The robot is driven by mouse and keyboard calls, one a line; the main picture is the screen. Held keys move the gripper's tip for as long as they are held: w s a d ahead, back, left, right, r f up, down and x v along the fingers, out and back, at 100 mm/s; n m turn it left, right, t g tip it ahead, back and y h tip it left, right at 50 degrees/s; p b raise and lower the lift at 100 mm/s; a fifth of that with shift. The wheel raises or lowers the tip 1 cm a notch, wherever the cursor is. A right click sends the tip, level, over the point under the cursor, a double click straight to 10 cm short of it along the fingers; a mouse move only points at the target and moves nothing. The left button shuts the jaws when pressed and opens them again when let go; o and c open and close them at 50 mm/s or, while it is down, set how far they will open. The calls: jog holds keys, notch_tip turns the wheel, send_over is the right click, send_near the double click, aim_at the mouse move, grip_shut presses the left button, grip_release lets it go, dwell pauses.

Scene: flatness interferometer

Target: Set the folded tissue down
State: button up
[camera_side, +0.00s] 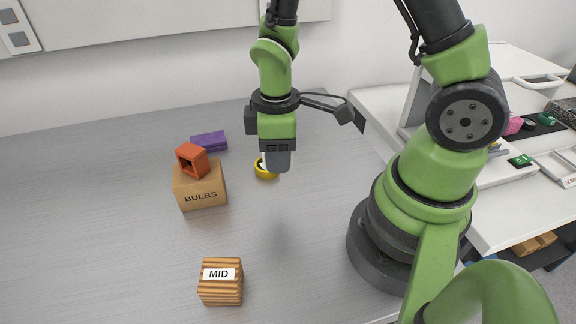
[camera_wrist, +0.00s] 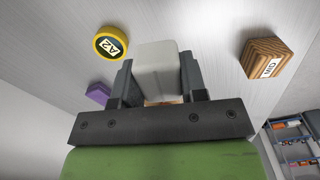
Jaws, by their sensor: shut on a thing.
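In the wrist view, the folded tissue (camera_wrist: 157,60) is a pale grey-white, rounded block. It sits between the two dark fingers of my gripper (camera_wrist: 157,78), which are shut on it. In the side view, my gripper (camera_side: 277,160) points down above the grey table (camera_side: 120,262), with a soft shadow on the table below and in front of it. The tissue cannot be clearly told apart from the grey fingers there.
A yellow disc (camera_side: 265,170), labelled A2 in the wrist view, lies just behind the gripper. A BULBS box (camera_side: 201,190) with an orange hollow block (camera_side: 191,158) and a purple block (camera_side: 208,141) stand left. A striped MID block (camera_side: 221,287) stands in front. The table's left is clear.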

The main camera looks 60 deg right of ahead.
jog(key=w+d+m, duration=0.1)
jog(key=d+m, duration=0.5)
jog(key=d, duration=0.8)
send_over(308, 157)
jog(key=shift+m, duration=0.3)
notch_tip(308, 157, down, 5)
jog(key=shift+f, duration=2.3)
jog(key=o, duration=0.9)
jog(key=shift+f, duration=0.1)
